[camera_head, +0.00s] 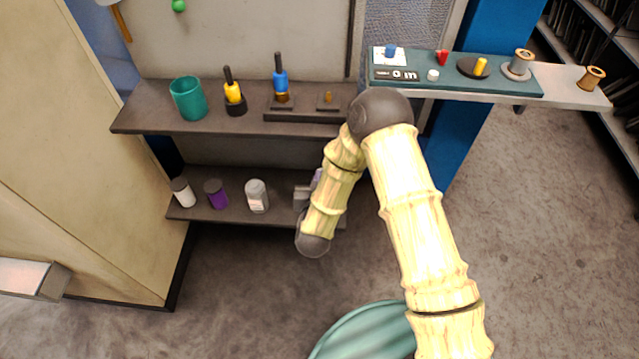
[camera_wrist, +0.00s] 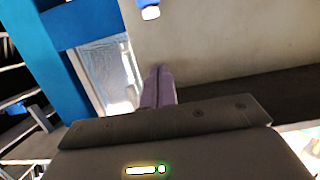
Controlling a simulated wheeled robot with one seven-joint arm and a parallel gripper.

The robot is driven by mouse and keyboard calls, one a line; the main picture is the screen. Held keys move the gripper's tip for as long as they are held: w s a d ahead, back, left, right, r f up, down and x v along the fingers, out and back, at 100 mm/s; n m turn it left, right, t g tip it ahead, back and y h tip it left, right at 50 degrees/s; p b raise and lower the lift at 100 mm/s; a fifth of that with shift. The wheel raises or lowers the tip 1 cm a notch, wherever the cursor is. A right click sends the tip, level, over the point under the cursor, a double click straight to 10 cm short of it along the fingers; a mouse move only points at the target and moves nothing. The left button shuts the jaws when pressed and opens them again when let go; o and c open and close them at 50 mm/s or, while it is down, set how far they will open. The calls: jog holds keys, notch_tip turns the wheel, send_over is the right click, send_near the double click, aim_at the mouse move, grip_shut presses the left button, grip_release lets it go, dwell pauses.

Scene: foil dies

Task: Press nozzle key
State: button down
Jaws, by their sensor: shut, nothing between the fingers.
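A teal control panel (camera_head: 455,80) lies on the pale shelf at the upper right. It carries a blue key or knob (camera_head: 390,51), a red switch (camera_head: 442,58), a small white button (camera_head: 433,75) and a yellow lever on a black disc (camera_head: 474,67). I cannot tell which of these is the nozzle key. My gripper (camera_head: 317,178) is low by the right end of the lower dark shelf, apart from the panel and mostly hidden behind my arm. In the wrist view its purple fingers (camera_wrist: 158,87) are together and empty.
Spools (camera_head: 519,63) stand at the panel's right end. The upper dark shelf (camera_head: 150,110) holds a teal cup (camera_head: 188,98) and yellow and blue handled tools. The lower shelf holds several jars (camera_head: 257,196). Floor at the right is clear.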

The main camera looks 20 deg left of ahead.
jog(key=w+a+f+b, duration=0.1)
jog(key=w+f, duration=0.4)
jog(key=w, duration=0.1)
jog(key=shift+a+f, duration=0.25)
